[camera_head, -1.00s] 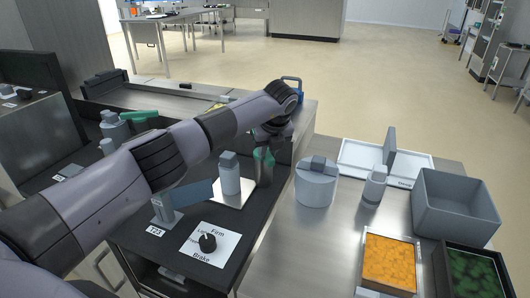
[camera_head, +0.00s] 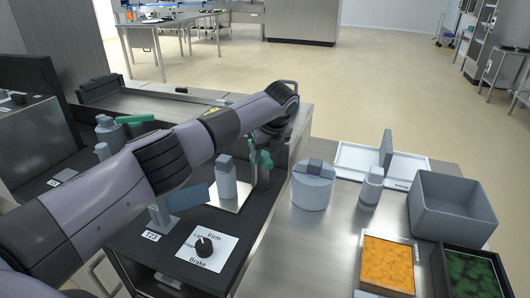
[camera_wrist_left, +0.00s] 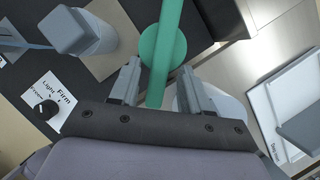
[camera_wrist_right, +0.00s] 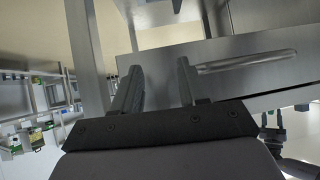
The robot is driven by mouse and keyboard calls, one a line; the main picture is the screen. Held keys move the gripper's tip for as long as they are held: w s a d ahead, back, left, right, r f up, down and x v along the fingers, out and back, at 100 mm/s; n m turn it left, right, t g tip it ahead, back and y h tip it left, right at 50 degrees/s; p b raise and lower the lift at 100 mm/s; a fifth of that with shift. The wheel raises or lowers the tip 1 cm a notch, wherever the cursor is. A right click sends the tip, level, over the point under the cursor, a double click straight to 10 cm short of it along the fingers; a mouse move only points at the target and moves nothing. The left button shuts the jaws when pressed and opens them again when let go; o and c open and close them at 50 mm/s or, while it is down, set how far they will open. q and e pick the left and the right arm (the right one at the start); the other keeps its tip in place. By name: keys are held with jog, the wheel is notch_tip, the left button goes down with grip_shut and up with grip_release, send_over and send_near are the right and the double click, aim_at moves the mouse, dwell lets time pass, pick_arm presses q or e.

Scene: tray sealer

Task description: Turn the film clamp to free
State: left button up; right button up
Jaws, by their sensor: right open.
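A green lever (camera_head: 264,158) with a round hub stands at the right edge of the dark machine top, beside a grey-capped bottle shape. My left gripper (camera_head: 268,147) reaches down over it from the end of the left arm. In the left wrist view, the green lever (camera_wrist_left: 163,50) runs between the two fingers of my left gripper (camera_wrist_left: 157,82). The fingers stand apart, with a gap visible beside the lever. My right gripper (camera_wrist_right: 155,80) shows only in the right wrist view, open and empty, in front of grey metal panels.
A dial plate with a black knob (camera_head: 204,248) is at the machine's front. Another green lever (camera_head: 135,119) is at the far left. The steel table holds a round white pot (camera_head: 312,190), a bottle (camera_head: 371,188), a grey bin (camera_head: 452,225) and orange-filled (camera_head: 388,263) and green-filled trays.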

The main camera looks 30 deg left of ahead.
pick_arm(q)
jog(key=shift+v, duration=3.6)
